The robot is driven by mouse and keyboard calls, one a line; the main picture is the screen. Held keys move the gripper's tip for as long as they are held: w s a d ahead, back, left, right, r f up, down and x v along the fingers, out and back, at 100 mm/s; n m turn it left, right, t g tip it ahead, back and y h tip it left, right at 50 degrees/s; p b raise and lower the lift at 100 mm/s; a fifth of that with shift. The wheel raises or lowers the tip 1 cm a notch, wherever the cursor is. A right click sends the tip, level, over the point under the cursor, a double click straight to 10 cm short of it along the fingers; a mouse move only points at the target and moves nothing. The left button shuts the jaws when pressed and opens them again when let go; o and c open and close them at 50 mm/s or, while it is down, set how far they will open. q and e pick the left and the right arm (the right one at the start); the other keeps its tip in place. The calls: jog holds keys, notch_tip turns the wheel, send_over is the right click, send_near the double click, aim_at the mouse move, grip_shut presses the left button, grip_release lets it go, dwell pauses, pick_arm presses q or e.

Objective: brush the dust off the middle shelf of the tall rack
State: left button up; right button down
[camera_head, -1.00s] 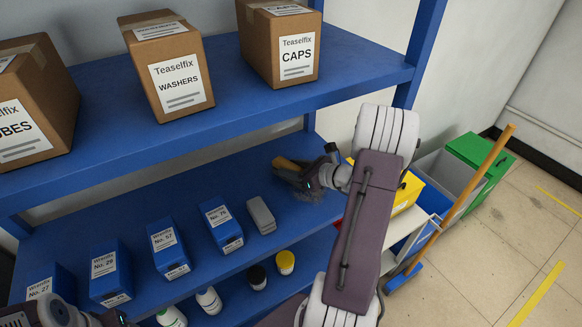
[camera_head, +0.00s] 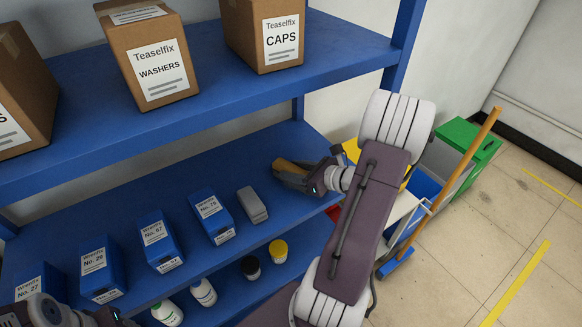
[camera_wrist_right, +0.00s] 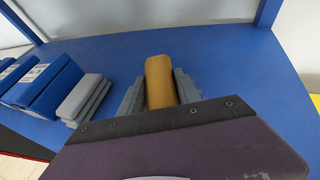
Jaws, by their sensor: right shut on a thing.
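The middle shelf (camera_head: 150,192) of the tall blue rack bears a row of blue boxes (camera_head: 160,240) and a grey block (camera_head: 252,205) near its front edge. My right gripper (camera_head: 296,175) is over the right part of this shelf, behind and right of the grey block. It is shut on a brush, whose tan wooden handle (camera_head: 287,164) shows. In the right wrist view the handle (camera_wrist_right: 161,82) stands between the two grey fingers; the bristles are hidden. No dust shows clearly now. My left gripper (camera_head: 122,318) is only partly in view at the bottom left, its jaws unclear.
Cardboard boxes (camera_head: 152,60) stand on the shelf above. Bottles and jars (camera_head: 278,250) stand on the shelf below. A rack post (camera_head: 404,45) rises at the right. Beyond it are a green bin (camera_head: 478,140) and a wooden-handled broom (camera_head: 465,165) on open floor.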

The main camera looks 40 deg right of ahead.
jog(key=shift+s+a, duration=0.15)
jog(key=shift+s, duration=1.65)
jog(key=shift+s, duration=0.1)
jog(key=shift+s+a+f, duration=0.1)
jog(key=shift+s+a, duration=0.05)
jog(key=shift+s, duration=0.7)
jog(key=shift+s+a+f, duration=0.1)
jog(key=shift+s+a, duration=0.05)
jog(key=shift+s, duration=0.7)
jog(key=shift+d+r, duration=0.1)
